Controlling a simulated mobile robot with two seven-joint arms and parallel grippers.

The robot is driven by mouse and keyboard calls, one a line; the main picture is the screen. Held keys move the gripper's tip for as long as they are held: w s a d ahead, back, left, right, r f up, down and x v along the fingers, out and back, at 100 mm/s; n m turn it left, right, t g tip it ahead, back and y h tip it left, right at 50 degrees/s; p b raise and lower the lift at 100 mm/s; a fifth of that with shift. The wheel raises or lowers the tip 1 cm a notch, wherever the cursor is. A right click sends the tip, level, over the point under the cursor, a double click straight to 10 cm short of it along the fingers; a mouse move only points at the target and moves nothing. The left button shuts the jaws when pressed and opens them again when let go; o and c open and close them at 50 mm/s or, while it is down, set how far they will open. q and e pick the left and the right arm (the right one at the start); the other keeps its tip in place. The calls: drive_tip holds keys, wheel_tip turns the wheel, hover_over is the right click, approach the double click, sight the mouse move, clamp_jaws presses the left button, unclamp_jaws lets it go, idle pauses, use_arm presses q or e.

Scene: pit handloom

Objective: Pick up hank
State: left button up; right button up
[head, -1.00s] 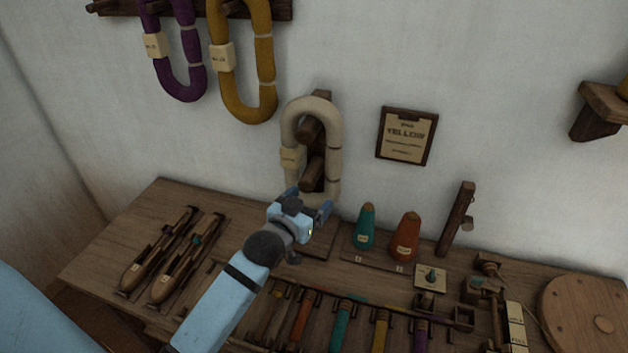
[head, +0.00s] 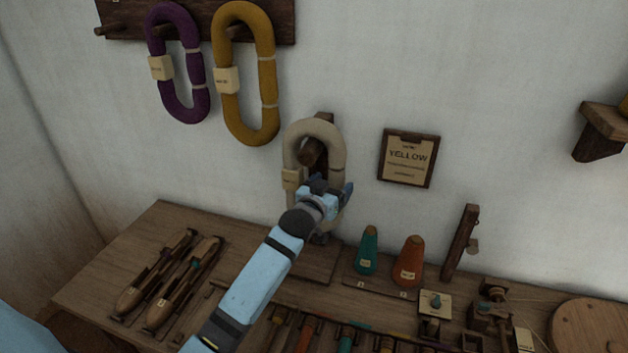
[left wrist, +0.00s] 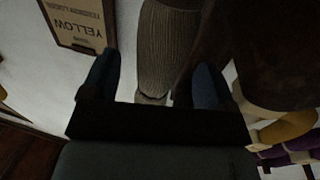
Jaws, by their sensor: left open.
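A cream hank (head: 315,127) hangs on a wooden peg stand (head: 312,153) at the back of the bench, with a pale tag (head: 292,180) on its left side. My left gripper (head: 335,186) is at the hank's lower right part and hides some of it. In the left wrist view my open fingers (left wrist: 155,80) stand either side of one grey-looking strand of the hank (left wrist: 166,45). Contact cannot be told. A yellow hank (head: 267,85) and a purple hank (head: 195,70) hang on the wall rack. My right gripper is not in view.
A framed card reading YELLOW (head: 408,158) hangs right of the cream hank. A teal cone (head: 367,250) and an orange cone (head: 409,262) stand right of my arm. Two wooden shuttles (head: 170,275) lie at the left. A wall shelf (head: 604,125) is at the far right.

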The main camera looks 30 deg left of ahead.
use_arm(q)
drive_tip(key=shift+w, duration=1.1)
drive_tip(key=c, duration=1.1)
